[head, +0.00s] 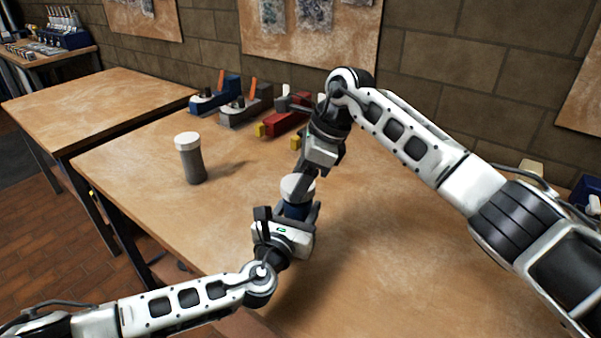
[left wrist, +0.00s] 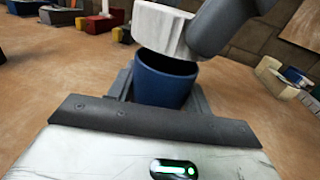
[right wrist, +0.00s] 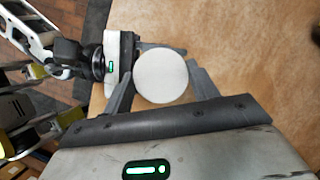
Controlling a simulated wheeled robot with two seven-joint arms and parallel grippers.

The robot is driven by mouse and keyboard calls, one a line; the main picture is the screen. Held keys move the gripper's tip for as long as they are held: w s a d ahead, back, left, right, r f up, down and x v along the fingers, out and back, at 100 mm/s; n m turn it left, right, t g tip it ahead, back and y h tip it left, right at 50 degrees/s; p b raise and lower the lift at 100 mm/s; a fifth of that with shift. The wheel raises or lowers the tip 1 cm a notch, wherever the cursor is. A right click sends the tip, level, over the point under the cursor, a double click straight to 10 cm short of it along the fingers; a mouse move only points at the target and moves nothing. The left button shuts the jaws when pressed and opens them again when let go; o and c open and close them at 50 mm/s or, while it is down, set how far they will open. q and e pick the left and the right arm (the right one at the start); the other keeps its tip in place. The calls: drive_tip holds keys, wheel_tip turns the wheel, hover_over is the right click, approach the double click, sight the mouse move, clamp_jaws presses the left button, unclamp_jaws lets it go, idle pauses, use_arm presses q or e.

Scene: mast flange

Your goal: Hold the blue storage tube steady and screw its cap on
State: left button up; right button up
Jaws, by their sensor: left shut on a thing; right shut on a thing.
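The blue storage tube (head: 296,211) stands on the table, and my left gripper (head: 300,214) is shut around it. In the left wrist view the tube (left wrist: 165,82) shows its open rim between my left fingers. The white cap (head: 297,187) is over the tube's mouth, and my right gripper (head: 299,183) is shut on it from above. In the left wrist view the cap (left wrist: 162,28) looks tilted, with a gap between it and the rim at the front. In the right wrist view the round cap top (right wrist: 161,76) sits between my right fingers and hides the tube.
A grey tube with a white cap (head: 191,165) stands on the table (head: 130,170) to the left. The table front right is clear.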

sight(291, 184)
drive_tip(key=shift+f, duration=0.2)
idle(0.4)
drive_tip(key=shift+f, duration=0.75)
drive_tip(key=shift+f, duration=0.6)
drive_tip(key=m+t+h, duration=0.1)
drive_tip(key=m+h, duration=0.1)
drive_tip(key=m, duration=0.6)
drive_tip(key=m+t+h, duration=0.1)
drive_tip(key=m+h, duration=0.2)
drive_tip(key=m, duration=0.5)
drive_tip(key=a+m+t+h, duration=0.1)
drive_tip(key=m+h, duration=0.1)
drive_tip(key=m, duration=0.6)
drive_tip(key=shift+s+r+t, duration=0.1)
drive_tip(key=shift+s+t, duration=0.05)
drive_tip(key=shift+t, duration=0.25)
drive_tip(key=m+g+h, duration=0.1)
drive_tip(key=m, duration=0.2)
drive_tip(key=m+g+h, duration=0.1)
drive_tip(key=m, duration=0.2)
drive_tip(key=shift+a, duration=0.15)
drive_tip(key=shift+m+g, duration=0.4)
drive_tip(key=shift+m, duration=0.9)
